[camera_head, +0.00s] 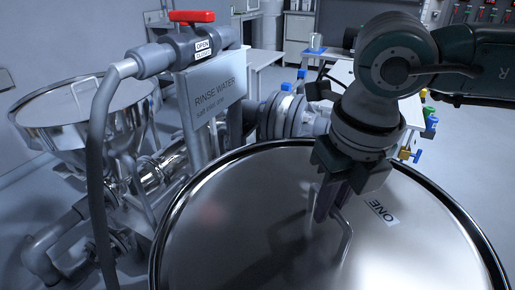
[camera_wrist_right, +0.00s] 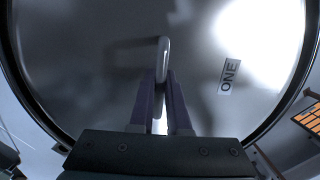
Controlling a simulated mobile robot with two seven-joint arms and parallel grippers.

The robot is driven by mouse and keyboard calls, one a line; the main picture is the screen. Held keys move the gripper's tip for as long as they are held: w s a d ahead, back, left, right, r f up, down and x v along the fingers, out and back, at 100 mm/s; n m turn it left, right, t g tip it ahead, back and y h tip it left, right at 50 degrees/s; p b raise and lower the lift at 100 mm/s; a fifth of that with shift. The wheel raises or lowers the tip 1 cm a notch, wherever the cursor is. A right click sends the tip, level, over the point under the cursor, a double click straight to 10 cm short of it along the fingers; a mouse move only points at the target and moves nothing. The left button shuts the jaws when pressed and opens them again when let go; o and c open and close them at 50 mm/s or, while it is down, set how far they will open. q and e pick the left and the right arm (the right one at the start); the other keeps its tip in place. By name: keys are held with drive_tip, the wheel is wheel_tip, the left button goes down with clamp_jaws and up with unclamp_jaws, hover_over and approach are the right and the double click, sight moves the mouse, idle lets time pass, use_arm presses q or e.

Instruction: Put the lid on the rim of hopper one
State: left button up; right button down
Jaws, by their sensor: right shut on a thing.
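A large round steel lid (camera_head: 235,225) with a label reading ONE fills the lower middle of the head view. Its bent bar handle (camera_head: 347,238) stands up near the middle. My right gripper (camera_head: 324,203) comes down from above and is shut on the handle. The right wrist view shows the handle (camera_wrist_right: 163,55) between the fingers, with the lid's face (camera_wrist_right: 80,75) beyond. The body of hopper one is hidden below the lid, so I cannot tell whether the lid touches its rim. My left gripper is out of view.
A second steel hopper (camera_head: 75,140) with a handled lid stands at the left. A grey pipe with a red valve lever (camera_head: 191,16) and a RINSE WATER sign (camera_head: 217,94) rise beside the large lid. A white table (camera_head: 340,72) stands behind.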

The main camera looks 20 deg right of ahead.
drive_tip(key=shift+f, duration=0.15)
drive_tip(key=c, duration=1)
unclamp_jaws()
drive_tip(key=shift+o, duration=1)
